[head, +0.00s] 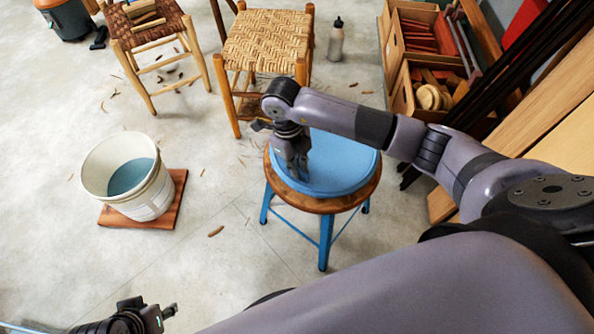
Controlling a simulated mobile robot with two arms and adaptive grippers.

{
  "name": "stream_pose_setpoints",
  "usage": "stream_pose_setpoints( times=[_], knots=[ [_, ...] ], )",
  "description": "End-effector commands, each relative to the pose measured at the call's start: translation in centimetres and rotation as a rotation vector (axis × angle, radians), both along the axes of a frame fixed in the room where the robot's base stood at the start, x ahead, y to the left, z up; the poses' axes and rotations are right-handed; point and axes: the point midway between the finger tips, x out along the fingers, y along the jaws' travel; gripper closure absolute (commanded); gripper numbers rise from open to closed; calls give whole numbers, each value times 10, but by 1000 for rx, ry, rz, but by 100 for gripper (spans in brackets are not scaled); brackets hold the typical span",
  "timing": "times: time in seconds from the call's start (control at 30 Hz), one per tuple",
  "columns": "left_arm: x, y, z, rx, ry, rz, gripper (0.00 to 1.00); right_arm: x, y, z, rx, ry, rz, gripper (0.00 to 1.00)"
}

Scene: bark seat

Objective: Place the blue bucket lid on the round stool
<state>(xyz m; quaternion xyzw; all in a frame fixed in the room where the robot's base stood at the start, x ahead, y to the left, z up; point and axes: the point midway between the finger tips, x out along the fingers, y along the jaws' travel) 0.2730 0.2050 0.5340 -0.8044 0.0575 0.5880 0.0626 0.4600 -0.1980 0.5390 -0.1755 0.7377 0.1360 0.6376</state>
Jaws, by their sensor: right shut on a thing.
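The blue bucket lid (335,162) is a wide blue disc. It lies flat over the wooden seat of the round stool (327,203), which has blue metal legs. The lid looks in contact with the seat, and a rim of wood shows around its near edge. My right gripper (297,176) points down at the left edge of the lid and is shut on it. The fingertips partly hide that edge. My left gripper (168,311) is at the bottom left, low in the picture and away from the stool; its finger opening is unclear.
A white bucket (146,196) with bluish contents stands on a wooden board (178,188) at the left. Two woven-seat stools, one here (262,42), stand behind. A bottle (336,42) and wooden crates (402,92) are at the back right. Bark scraps litter the floor.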

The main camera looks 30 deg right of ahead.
Motion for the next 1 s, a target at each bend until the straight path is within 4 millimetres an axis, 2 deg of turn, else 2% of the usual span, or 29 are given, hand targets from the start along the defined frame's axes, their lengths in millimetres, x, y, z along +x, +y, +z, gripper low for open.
stream_pose_setpoints(
  times=[0.03, 0.13, 0.47, 0.5, 0.77, 1.0],
  knots=[
    [-1, 0, 0, 0, -3, 0, 60, 0, 0, -11, 0, 1, 0, 100],
    [-3, 1, 5, 0, -5, 0, 60, 0, 0, -21, 1, 1, 1, 100],
    [-3, 1, 4, 0, -4, 1, 60, 0, 0, -24, 1, -1, 1, 100],
    [-3, 1, 4, 0, -4, 1, 60, 0, 0, -24, 1, -1, 1, 89],
    [-3, 1, 4, 0, -4, 0, 60, 0, 0, -23, 1, -1, 1, 72],
    [-3, 1, 4, 0, -4, 1, 60, 0, 0, -23, 1, -1, 1, 70]
  ],
)
